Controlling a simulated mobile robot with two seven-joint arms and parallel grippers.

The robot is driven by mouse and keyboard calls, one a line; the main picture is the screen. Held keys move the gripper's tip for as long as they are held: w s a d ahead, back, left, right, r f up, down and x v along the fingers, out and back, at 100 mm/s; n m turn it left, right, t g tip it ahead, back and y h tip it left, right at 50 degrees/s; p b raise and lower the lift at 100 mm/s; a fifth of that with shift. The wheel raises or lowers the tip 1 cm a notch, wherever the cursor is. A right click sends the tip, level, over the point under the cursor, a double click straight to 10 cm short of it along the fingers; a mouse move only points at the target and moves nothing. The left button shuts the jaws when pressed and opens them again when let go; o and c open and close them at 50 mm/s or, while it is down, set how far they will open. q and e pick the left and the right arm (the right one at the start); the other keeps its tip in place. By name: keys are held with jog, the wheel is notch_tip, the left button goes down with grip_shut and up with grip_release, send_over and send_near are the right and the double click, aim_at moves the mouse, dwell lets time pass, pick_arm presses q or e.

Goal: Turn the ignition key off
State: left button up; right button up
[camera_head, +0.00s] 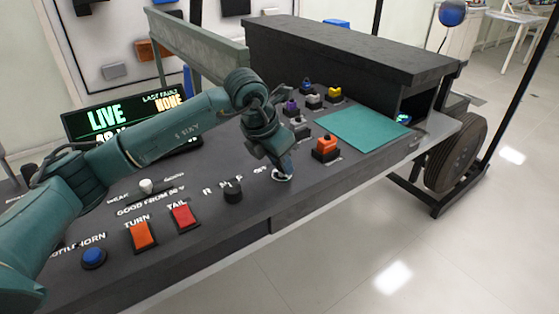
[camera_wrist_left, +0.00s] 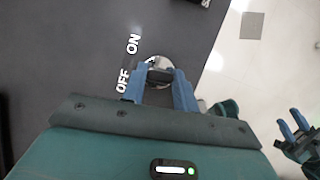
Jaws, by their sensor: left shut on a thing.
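The ignition switch (camera_wrist_left: 155,62) is a pale round plate on the dark console top, with a dark key (camera_wrist_left: 160,76) at its middle. White ON and OFF labels are printed beside it. My left gripper (camera_head: 281,170) reaches down onto the switch. In the left wrist view its blue fingers (camera_wrist_left: 160,82) are shut on the key, one on each side. The fingers partly cover the plate, and I cannot tell for sure which label the key points at. My right gripper (camera_wrist_left: 294,126) shows at the right edge of the left wrist view, fingers apart and empty.
On the console (camera_head: 254,213) are a black selector knob (camera_head: 233,191), red TAIL switch (camera_head: 183,217), orange TURN switch (camera_head: 142,236) and blue horn button (camera_head: 94,257). An orange block (camera_head: 326,148) and a green mat (camera_head: 362,128) lie to the right. A display (camera_head: 120,117) reads LIVE.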

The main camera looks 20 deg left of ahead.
pick_arm(q)
jog(key=shift+d+n+y+b, duration=0.1)
jog(key=shift+n+y+b, duration=0.35)
jog(key=shift+n, duration=0.75)
jog(key=shift+n+t+y, duration=0.3)
jog(key=shift+n+y, duration=0.05)
jog(key=shift+n, duration=0.75)
pick_arm(e)
jog(key=shift+w+a+f+n+g, duration=0.1)
jog(key=shift+a+f+n+g, duration=0.1)
jog(key=shift+f, duration=0.3)
jog(key=shift+w+a+f+n+g, duration=0.1)
jog(key=shift+a+f, duration=0.05)
jog(key=shift+f, duration=0.4)
pick_arm(q)
jog(key=o, duration=1)
pick_arm(e)
jog(key=shift+r, duration=0.35)
pick_arm(q)
jog(key=shift+r, duration=0.15)
